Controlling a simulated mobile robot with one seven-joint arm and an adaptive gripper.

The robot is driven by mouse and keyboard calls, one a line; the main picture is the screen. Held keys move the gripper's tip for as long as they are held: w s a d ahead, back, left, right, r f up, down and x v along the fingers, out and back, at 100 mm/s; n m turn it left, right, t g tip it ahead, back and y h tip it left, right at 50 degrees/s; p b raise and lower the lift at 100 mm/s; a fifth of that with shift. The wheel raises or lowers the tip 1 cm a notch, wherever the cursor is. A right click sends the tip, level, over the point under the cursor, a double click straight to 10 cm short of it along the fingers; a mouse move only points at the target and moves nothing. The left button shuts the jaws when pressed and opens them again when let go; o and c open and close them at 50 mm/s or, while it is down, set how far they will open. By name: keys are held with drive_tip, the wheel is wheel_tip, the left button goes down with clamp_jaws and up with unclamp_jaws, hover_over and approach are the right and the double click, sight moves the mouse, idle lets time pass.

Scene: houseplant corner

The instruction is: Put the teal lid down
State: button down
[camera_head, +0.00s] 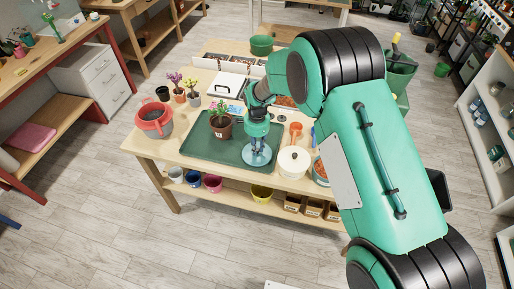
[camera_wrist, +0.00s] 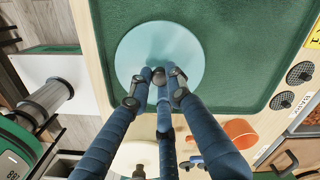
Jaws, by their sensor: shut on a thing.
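The teal lid (camera_wrist: 190,47) is a pale teal disc; in the head view the lid (camera_head: 257,155) is over the front right part of the dark green mat or tray (camera_head: 205,149). My gripper (camera_wrist: 162,76) is over the middle of the lid with its fingers closed on what looks like its knob, which the fingers mostly hide. In the head view my gripper (camera_head: 258,142) points down from above. I cannot tell whether the lid touches the green surface or hangs just above it.
A brown pot with a flowering plant (camera_head: 220,122) stands on the green surface left of the lid. A white lidded pot (camera_head: 293,161) and an orange scoop-like thing (camera_head: 296,128) are to the right. A red pot (camera_head: 154,119) stands at the table's left end.

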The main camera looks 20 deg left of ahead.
drive_tip(key=shift+f, duration=0.1)
drive_tip(key=c, duration=1.6)
unclamp_jaws()
wheel_tip(320, 180, up, 12)
drive_tip(key=shift+r+p, duration=0.15)
drive_tip(key=shift+p, duration=0.7)
